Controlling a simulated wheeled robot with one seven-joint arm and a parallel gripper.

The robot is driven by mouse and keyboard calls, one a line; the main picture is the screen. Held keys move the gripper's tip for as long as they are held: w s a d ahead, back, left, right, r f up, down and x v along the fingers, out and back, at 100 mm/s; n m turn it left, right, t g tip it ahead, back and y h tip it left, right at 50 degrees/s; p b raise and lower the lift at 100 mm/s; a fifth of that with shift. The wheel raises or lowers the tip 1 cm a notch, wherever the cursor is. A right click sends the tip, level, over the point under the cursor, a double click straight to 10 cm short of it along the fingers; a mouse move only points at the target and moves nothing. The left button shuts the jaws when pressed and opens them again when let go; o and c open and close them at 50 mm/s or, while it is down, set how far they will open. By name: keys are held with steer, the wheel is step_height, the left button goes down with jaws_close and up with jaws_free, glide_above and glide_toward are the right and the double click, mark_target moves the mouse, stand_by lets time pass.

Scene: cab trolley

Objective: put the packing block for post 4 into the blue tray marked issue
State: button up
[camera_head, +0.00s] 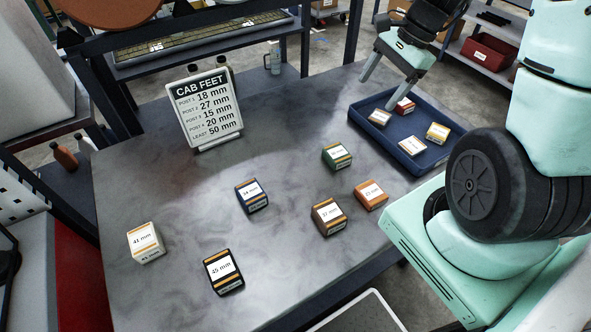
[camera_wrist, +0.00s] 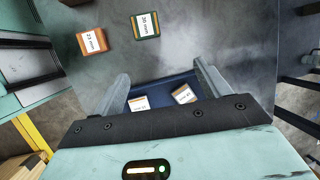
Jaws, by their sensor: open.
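The sign (camera_head: 208,108) reads post 1 18 mm, post 2 27 mm, post 3 15 mm, post 4 20 mm, least 50 mm. Blocks on the table: white 41 mm (camera_head: 145,242), black 45 mm (camera_head: 223,271), blue, seemingly 24 mm (camera_head: 251,196), brown 37 mm (camera_head: 328,216), orange 23 mm (camera_head: 371,195), green (camera_head: 336,156), seemingly 36 mm. The blue tray (camera_head: 378,147) holds tan (camera_head: 379,118), red (camera_head: 404,106), yellow (camera_head: 438,133) and pale (camera_head: 412,146) blocks, their labels unclear; no issue mark is legible. My gripper (camera_head: 377,93) is open and empty above the tray's far left; its fingers (camera_wrist: 161,75) frame the tray in the wrist view.
The sign stands at the table's back left, with bottles behind it. A shelf with a keyboard-like item (camera_head: 200,38) lies beyond the table. My arm fills the right side. The table between sign and blocks is clear.

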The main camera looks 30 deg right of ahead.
steer(key=a+r+n+g, duration=0.2)
steer(key=a+n, duration=0.6)
steer(key=a, duration=0.5)
steer(key=s+a+r+n+h, duration=0.2)
steer(key=s+a+n+h, duration=0.1)
steer(key=s+a+n, duration=1.2)
steer(key=a+n, duration=0.2)
steer(key=shift+r+n, duration=0.2)
steer(key=shift+n, duration=0.2)
steer(key=shift+a, duration=0.1)
